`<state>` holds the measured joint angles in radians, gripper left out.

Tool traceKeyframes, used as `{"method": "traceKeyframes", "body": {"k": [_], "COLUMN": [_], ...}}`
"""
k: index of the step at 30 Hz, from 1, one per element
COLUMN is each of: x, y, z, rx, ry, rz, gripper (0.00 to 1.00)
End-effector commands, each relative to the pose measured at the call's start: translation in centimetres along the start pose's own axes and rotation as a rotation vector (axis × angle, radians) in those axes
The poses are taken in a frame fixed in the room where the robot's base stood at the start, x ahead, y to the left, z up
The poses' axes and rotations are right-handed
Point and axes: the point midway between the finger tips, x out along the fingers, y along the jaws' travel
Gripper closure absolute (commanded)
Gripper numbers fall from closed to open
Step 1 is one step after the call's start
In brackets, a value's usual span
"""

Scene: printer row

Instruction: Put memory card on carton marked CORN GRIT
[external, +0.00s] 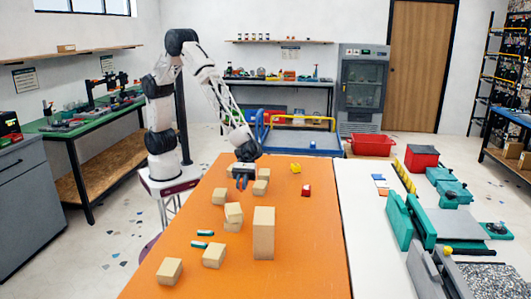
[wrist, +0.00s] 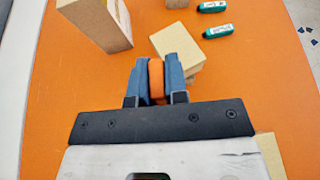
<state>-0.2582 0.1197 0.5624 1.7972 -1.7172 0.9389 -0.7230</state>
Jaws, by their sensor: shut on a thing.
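My gripper (external: 242,182) is over the far part of the orange table, fingers pointing down. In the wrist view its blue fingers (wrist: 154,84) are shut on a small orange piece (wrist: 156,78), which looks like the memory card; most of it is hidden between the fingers. Several plain tan cartons stand on the table: a tall one (external: 263,233), also in the wrist view (wrist: 98,24), a stacked pair (external: 233,212), also in the wrist view (wrist: 186,50), and low ones near the front (external: 214,256) (external: 169,271). I cannot read CORN GRIT on any carton.
Low cartons (external: 261,173) (external: 219,196) stand near my gripper. Two green-and-white pieces (external: 205,233) (external: 198,244) lie left of the stack. A yellow piece (external: 295,168) and a red one (external: 306,190) lie to the right. The table's right front is clear.

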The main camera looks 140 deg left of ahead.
Motion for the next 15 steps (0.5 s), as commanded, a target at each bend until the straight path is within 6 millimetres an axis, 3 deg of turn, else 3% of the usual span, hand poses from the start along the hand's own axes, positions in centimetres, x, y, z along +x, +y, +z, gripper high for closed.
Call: {"method": "traceKeyframes", "body": {"k": [1,6,10,15], "x": [0.9,3.0,4.1,4.7], "y": [0.1,0.6,0.7,0.7], "z": [1.8,6.4,8.9,10.4], "rx": [0.006,0.003,0.000,-0.003], "ry": [-0.002,-0.006,-0.009,-0.012], "rz": [-0.001,0.002,0.005,0.007], "gripper": [1.00,1.00,1.00,1.00]}}
